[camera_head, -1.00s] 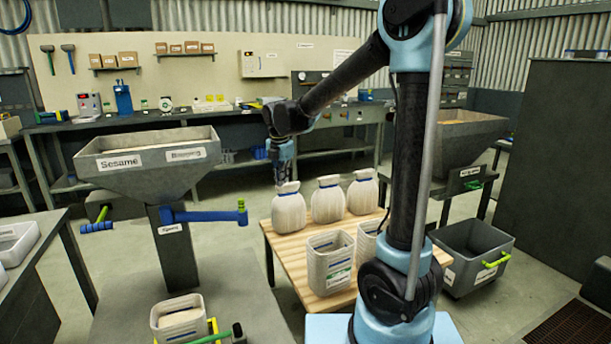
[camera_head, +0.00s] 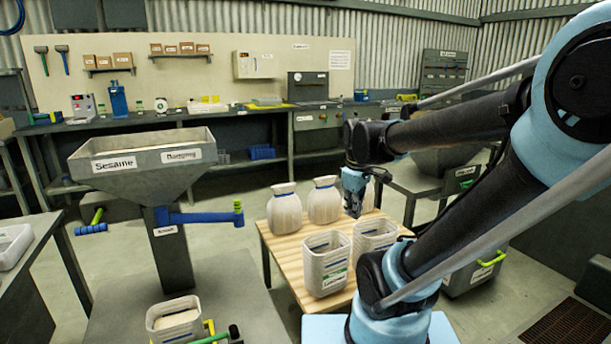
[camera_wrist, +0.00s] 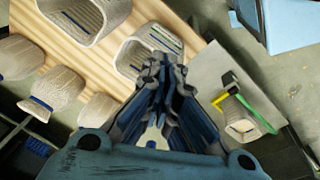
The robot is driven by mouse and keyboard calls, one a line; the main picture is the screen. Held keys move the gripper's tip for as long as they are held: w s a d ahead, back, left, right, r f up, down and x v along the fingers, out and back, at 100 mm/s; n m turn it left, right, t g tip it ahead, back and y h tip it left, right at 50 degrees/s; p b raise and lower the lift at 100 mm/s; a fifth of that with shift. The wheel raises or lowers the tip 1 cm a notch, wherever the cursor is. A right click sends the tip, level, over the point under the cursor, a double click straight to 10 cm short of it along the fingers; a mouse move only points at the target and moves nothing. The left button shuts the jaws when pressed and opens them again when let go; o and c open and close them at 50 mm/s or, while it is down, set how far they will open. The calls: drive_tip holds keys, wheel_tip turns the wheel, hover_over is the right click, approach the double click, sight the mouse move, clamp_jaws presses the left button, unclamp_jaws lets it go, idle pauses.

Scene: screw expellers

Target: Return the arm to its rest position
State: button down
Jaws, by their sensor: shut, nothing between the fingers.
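My gripper (camera_head: 353,203) is shut and empty.
White sacks (camera_head: 284,213) and open white containers (camera_head: 326,265) stand on the wooden table close below my gripper. A sesame hopper (camera_head: 145,160) stands at left. A grey bin with a green handle (camera_head: 491,258) is at right. A workbench (camera_head: 220,115) runs along the back.

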drive_tip(key=s+d+f+m, duration=0.5)
drive_tip(key=s+f+m, duration=0.2)
drive_tip(key=s+m, duration=0.3)
drive_tip(key=shift+s+f, duration=0.25)
drive_tip(key=shift+f, duration=0.05)
drive_tip(key=shift+a, duration=0.2)
